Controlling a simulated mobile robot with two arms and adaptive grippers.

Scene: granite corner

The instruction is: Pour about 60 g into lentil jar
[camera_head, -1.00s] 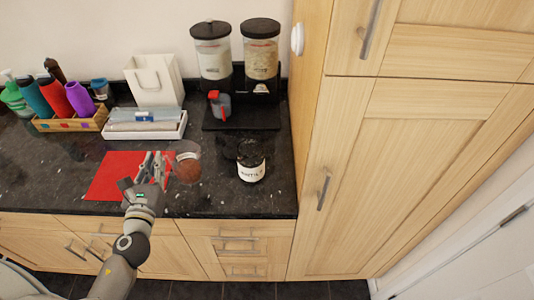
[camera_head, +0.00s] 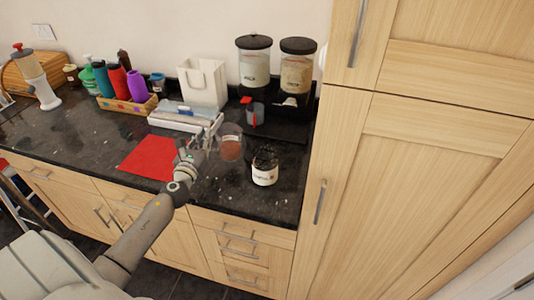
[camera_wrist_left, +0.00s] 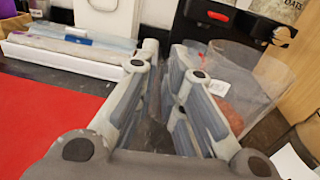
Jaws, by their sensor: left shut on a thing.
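My left gripper (camera_head: 208,133) is shut on a clear cup (camera_head: 231,133) with reddish-brown contents near its bottom. The cup stands out to the right of the fingers and looks roughly upright. In the left wrist view the fingers (camera_wrist_left: 165,75) hide part of the cup (camera_wrist_left: 262,75); the exact grip point is unclear. A jar (camera_head: 265,171) with a white label stands on the counter, to the right of and nearer than the cup. Its label is too small to read. The jar is partly seen in the left wrist view (camera_wrist_left: 290,160). My right gripper is not in view.
A dispenser with two black-lidded canisters (camera_head: 254,68) stands behind, with a red-handled grey cup (camera_head: 252,112) before it. A red mat (camera_head: 148,158) lies left. A tall cabinet (camera_head: 400,190) bounds the right.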

